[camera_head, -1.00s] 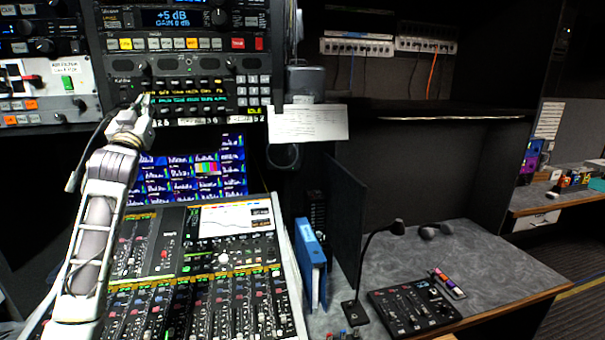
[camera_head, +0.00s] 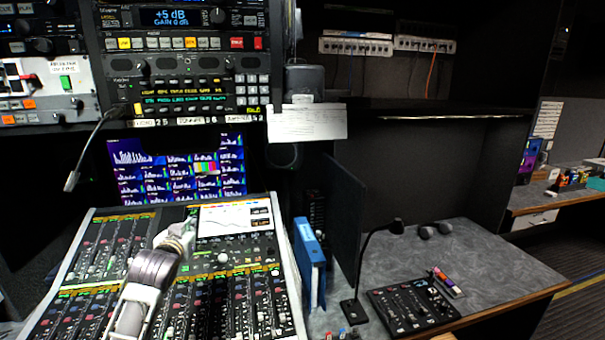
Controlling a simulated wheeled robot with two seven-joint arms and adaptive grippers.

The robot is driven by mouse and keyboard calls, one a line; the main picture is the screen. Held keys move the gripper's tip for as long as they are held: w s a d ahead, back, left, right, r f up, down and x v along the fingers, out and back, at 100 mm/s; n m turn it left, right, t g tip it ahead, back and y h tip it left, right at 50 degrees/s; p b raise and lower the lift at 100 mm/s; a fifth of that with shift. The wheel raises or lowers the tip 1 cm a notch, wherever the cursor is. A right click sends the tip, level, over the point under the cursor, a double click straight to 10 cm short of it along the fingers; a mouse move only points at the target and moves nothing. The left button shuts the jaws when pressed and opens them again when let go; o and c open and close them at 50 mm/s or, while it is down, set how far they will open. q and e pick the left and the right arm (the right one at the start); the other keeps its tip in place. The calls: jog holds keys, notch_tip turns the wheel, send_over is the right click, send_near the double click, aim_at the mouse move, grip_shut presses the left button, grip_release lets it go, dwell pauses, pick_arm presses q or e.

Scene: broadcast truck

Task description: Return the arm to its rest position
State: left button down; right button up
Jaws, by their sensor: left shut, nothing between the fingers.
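My left arm comes up from the bottom left over the mixing console (camera_head: 100,262). My left gripper (camera_head: 188,226) is at the arm's far end, in front of the console's upper middle, and appears small and partly foreshortened. It is shut and holds nothing. I cannot tell whether it touches the console. My right gripper is not in view.
Rack units (camera_head: 180,90) and a meter screen (camera_head: 150,178) stand behind the console. A gooseneck lamp (camera_head: 72,180) hangs at the left. A blue binder (camera_head: 310,262), a desk microphone (camera_head: 350,312) and a small control panel (camera_head: 412,310) are at the right. The grey desk (camera_head: 480,262) is mostly clear behind them.

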pick_arm(q)
jog(key=s+d+f+m+g+h, duration=0.1)
jog(key=s+d+f+g, duration=0.2)
jog(key=s+f, duration=0.6)
jog(key=s+d+f+g, duration=0.3)
jog(key=s+f, duration=0.4)
jog(key=f, duration=0.4)
jog(key=s+d+f+g, duration=0.1)
jog(key=s+f+g, duration=0.15)
jog(key=s, duration=0.45)
jog(key=s+d+f+g+h, duration=0.1)
jog(key=s+d+f, duration=0.1)
jog(key=s+f, duration=0.35)
jog(key=s+d+f+g, duration=0.1)
jog(key=s+g, duration=0.1)
jog(key=s, duration=0.6)
notch_tip(320, 180, down, 33)
jog(key=s+m+g, duration=0.1)
jog(key=s+g, duration=0.1)
jog(key=s+a+f, duration=0.2)
jog(key=s+f, duration=0.8)
jog(key=s, duration=0.1)
jog(key=s+a+f, duration=0.2)
jog(key=s+f, duration=0.7)
jog(key=s, duration=0.2)
jog(key=shift+s+f+g, duration=0.3)
jog(key=shift+f+g, duration=0.1)
jog(key=shift+g, duration=0.05)
